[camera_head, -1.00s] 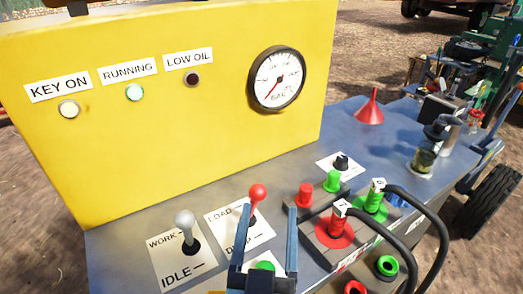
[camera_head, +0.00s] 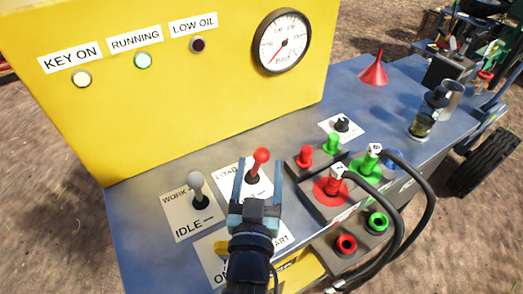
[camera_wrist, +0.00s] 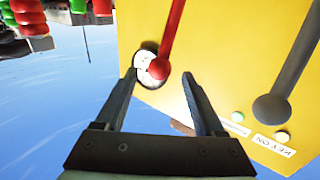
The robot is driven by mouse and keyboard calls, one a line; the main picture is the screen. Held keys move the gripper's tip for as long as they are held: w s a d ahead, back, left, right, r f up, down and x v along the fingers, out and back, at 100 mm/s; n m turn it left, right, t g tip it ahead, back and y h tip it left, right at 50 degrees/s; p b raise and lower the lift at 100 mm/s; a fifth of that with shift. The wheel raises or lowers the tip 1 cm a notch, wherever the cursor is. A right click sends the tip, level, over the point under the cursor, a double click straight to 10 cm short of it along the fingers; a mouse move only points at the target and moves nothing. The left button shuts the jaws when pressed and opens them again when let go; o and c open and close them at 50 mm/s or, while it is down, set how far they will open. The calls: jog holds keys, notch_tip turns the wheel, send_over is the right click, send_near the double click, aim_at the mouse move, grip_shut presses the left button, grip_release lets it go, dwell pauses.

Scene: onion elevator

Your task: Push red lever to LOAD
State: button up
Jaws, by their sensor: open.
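The red lever (camera_head: 261,156) has a round red knob and rises from the white LOAD plate (camera_head: 225,173) on the blue panel, leaning slightly back. My gripper (camera_head: 259,168) is open, its two fingers appearing on either side of the lever in the head view. In the wrist view the red lever (camera_wrist: 172,40) shows upside down, its knob between the fingertips of my gripper (camera_wrist: 159,76). The knob looks clear of both fingers; I cannot tell whether the shaft touches one. The lower part of the LOAD plate is hidden by my gripper.
The grey lever (camera_head: 197,180) stands left of the red one, on the WORK/IDLE plate. To the right are red and green hose couplings (camera_head: 335,180) with black hoses. The yellow panel (camera_head: 170,95) with a gauge (camera_head: 282,41) rises behind.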

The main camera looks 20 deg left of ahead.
aim_at(260, 162)
jog(key=shift+x, duration=2.2)
grip_shut()
